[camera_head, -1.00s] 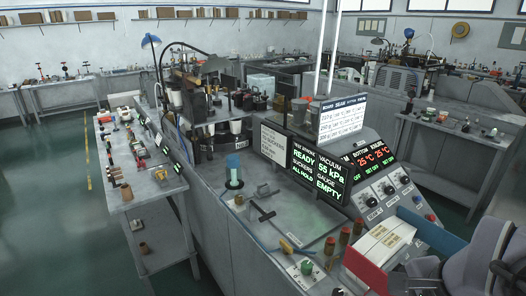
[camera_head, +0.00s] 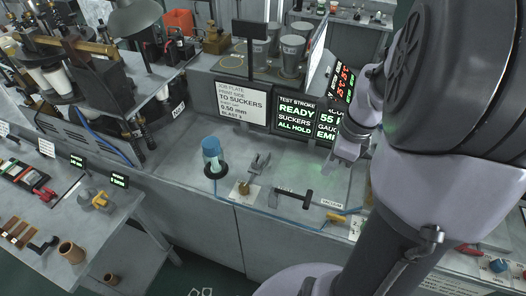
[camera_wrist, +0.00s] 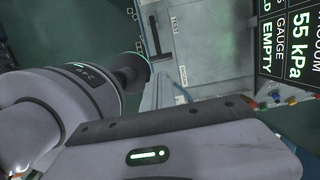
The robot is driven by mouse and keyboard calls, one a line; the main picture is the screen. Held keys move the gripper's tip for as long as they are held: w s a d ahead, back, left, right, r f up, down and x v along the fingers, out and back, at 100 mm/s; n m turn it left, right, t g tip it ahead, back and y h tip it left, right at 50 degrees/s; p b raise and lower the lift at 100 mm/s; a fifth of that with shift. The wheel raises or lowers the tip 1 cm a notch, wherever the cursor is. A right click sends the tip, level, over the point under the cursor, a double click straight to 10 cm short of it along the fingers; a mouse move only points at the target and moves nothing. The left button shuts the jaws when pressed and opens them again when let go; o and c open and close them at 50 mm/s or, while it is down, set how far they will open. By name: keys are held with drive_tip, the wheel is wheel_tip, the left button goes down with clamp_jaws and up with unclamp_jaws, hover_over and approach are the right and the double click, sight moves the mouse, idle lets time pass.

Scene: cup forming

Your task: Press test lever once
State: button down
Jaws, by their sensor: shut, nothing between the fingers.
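The test lever (camera_head: 307,198) is a black T-shaped handle lying low over the grey bench top, beside a small label. It also shows in the wrist view (camera_wrist: 153,36), next to a plate marked TEST. My gripper (camera_head: 335,161) is shut and empty, above the bench in front of the display, up and to the right of the lever and apart from it. In the wrist view my own grey arm parts fill the lower half. The display (camera_head: 298,116) reads TEST STROKE READY and SUCKERS ALL HOLD; the wrist view shows 55 kPa and GAUGE EMPTY.
A blue cup-shaped piece (camera_head: 211,155) stands on a dark base left of the lever. A forked metal tool (camera_head: 260,165) and a brass knob (camera_head: 244,188) are between them. My arm hides the bench's right side.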

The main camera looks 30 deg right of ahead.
drive_tip(key=b, duration=0.4)
approach(309, 198)
drive_tip(key=f, duration=0.4)
drive_tip(key=w+f, duration=0.1)
drive_tip(key=f, duration=0.1)
drive_tip(key=shift+a+f, duration=0.4)
